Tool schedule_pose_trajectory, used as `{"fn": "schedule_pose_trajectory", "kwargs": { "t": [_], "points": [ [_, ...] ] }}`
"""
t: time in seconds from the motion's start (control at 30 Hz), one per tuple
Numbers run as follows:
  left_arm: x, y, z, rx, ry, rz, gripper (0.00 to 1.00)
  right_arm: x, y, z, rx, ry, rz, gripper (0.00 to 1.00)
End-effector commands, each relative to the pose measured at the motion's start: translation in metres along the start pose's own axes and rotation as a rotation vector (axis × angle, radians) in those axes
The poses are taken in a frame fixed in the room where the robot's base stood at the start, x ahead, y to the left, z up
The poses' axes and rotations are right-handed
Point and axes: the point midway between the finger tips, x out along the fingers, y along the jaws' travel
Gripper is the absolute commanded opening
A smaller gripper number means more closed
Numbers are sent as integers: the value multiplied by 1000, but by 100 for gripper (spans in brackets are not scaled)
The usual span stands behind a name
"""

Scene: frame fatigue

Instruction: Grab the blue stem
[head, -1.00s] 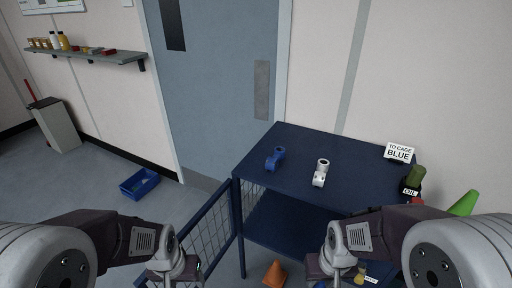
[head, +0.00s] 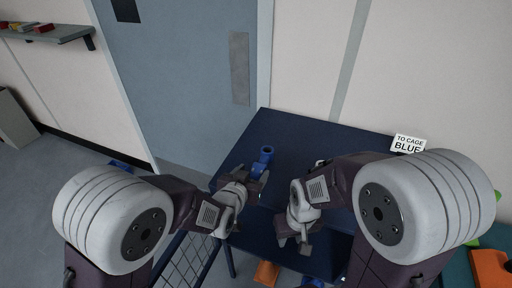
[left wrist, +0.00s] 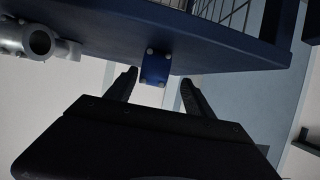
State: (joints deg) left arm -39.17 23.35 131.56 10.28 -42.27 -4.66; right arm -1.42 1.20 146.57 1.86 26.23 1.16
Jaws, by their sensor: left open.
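The blue stem (head: 266,154) is on the dark blue table top (head: 290,135), just beyond my left gripper (head: 257,181). In the left wrist view the blue stem (left wrist: 155,68) shows its end between the two spread fingertips, and I see no grip on it. My left gripper is open and empty. My right gripper (head: 293,243) hangs in front of the table's near edge; its jaw opening is not clear. A white stem (head: 320,163) is mostly hidden behind my right arm and also shows in the left wrist view (left wrist: 40,42).
A mesh panel (head: 190,258) stands at the front left. An orange object (head: 266,272) is low below the table. The back of the table top is clear.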

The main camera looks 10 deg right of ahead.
Motion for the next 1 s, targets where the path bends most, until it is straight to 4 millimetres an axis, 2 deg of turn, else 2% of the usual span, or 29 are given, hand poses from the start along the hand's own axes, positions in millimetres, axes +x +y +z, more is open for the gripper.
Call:
{"fn": "schedule_pose_trajectory", "kwargs": {
  "t": [0.17,0.4,0.6,0.83,1.0],
  "points": [
    [1,3,-2,3,9,5,62,0,0,1,0,-1,0,36],
    [34,3,-2,3,8,4,62,-5,0,0,0,-1,0,36],
    [44,3,-2,3,7,4,62,-6,0,0,0,-1,0,36],
    [84,5,1,2,7,3,62,-12,0,0,0,-1,0,36],
    [92,5,1,2,8,3,62,-12,0,0,0,-1,0,36]
  ]
}}
